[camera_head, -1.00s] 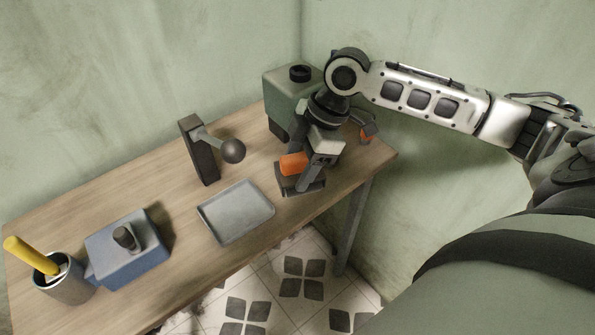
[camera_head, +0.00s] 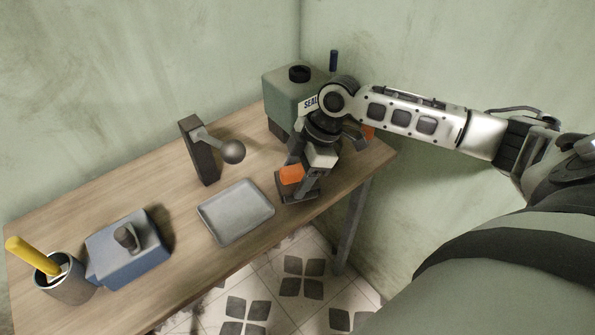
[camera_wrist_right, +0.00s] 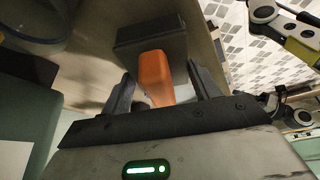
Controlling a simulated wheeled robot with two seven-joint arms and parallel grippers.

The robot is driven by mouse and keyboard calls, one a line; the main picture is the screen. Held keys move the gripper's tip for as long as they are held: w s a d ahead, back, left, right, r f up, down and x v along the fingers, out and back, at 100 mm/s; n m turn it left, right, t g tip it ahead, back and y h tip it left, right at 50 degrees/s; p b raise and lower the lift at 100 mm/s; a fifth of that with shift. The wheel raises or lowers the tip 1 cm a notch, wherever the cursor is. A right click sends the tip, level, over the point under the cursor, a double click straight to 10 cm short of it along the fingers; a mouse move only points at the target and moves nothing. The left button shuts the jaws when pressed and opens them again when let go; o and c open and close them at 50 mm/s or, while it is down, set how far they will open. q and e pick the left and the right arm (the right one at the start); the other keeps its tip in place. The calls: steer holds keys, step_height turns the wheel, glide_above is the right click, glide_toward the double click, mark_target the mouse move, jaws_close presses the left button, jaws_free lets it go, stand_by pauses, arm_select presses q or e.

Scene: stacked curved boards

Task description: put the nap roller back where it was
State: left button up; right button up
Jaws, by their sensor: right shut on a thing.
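An orange-handled thing (camera_head: 291,174), which I take to be the nap roller, is held by my right gripper (camera_head: 304,181). In the right wrist view the orange handle (camera_wrist_right: 154,77) stands between the two fingers (camera_wrist_right: 157,95), which are shut on it. Its far end meets a dark grey block (camera_wrist_right: 150,45). In the head view the gripper and handle are low over a dark base (camera_head: 296,197) near the table's front right edge. The fingers and wrist hide much of the roller, so I cannot tell whether it touches the base. My left gripper is out of view.
A grey tray (camera_head: 236,211) lies left of the gripper. A dark post (camera_head: 200,155) with a ball lever, a green machine (camera_head: 293,98), a blue box (camera_head: 128,255) and a cup (camera_head: 66,283) with a yellow handle share the wooden table (camera_head: 90,210).

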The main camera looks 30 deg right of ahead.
steer(key=shift+s+a+f, duration=0.1)
steer(key=shift+s+f, duration=0.2)
steer(key=shift+f, duration=0.35)
steer(key=shift+c, duration=1)
steer(key=o, duration=1.4)
steer(key=shift+w+f, duration=0.1)
steer(key=shift+w, duration=0.1)
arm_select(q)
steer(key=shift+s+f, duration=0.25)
arm_select(e)
steer(key=shift+r, duration=0.45)
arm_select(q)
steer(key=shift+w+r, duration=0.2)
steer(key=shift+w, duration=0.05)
arm_select(e)
steer(key=v, duration=1.2)
steer(key=shift+r, duration=0.45)
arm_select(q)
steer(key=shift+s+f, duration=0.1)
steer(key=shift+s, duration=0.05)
